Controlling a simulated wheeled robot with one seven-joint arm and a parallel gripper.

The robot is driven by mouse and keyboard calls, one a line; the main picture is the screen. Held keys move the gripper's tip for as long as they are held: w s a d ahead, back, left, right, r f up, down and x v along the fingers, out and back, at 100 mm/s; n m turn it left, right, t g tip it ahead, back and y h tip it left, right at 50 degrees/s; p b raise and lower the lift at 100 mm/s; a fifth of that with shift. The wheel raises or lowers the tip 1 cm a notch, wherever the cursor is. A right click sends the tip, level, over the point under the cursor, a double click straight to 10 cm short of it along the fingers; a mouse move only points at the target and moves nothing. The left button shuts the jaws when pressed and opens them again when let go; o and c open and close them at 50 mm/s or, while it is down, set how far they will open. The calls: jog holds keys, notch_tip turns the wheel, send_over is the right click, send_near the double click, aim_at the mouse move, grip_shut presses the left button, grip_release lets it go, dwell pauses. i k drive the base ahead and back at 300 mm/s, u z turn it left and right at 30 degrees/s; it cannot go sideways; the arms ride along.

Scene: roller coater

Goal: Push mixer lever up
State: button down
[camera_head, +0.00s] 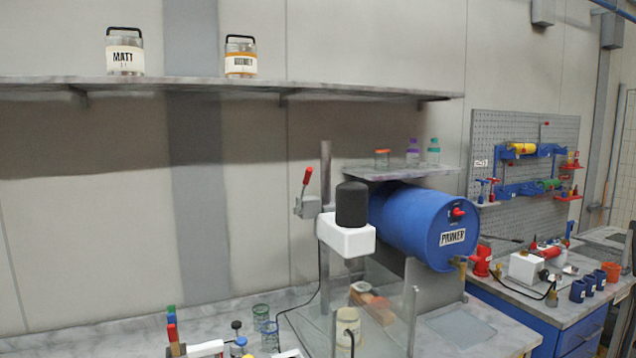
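The mixer has a white head (346,236) with a black cylinder (352,205) on top, beside an upright grey post (326,165). Its lever (306,181) has a red handle and sits on a grey block (307,207) left of the post. The lever tilts up and slightly right, with the red grip at its upper end. A labelled white container (347,330) with a black handle stands below the head. My gripper is not in view.
A blue PRIMER drum (425,226) lies behind the mixer, under a small shelf (400,170). A long wall shelf (200,87) holds two jars. Clear uprights (411,310) stand near the container. Glass jars (262,318) and tools crowd the bench front. Wall space left of the lever is free.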

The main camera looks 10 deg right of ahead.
aim_at(304, 191)
jog(key=u, duration=0.8)
jog(key=i, duration=0.9)
jog(key=u, duration=0.3)
